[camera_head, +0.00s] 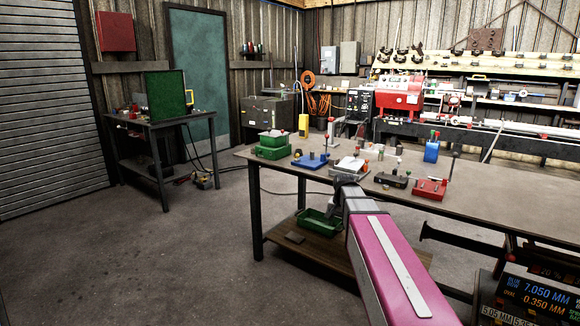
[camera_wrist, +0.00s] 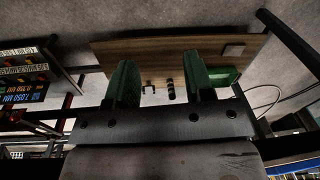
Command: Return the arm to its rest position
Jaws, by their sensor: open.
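My arm shows in the head view as a magenta link reaching from the bottom edge toward the front edge of the workbench (camera_head: 480,190). My gripper (camera_head: 335,207) is at its far end, dark and partly hidden by the arm, by the bench's front edge. In the wrist view my gripper (camera_wrist: 160,62) shows two green fingers spread wide apart. Nothing is held between them. Behind them is the wooden lower shelf (camera_wrist: 150,48).
A green bin (camera_head: 318,226) lies on the lower shelf. The bench top holds green boxes (camera_head: 273,146), a blue fixture (camera_head: 310,162), a red fixture (camera_head: 430,188) and a blue container (camera_head: 432,151). A readout display (camera_head: 540,298) stands at lower right. The floor at left is clear.

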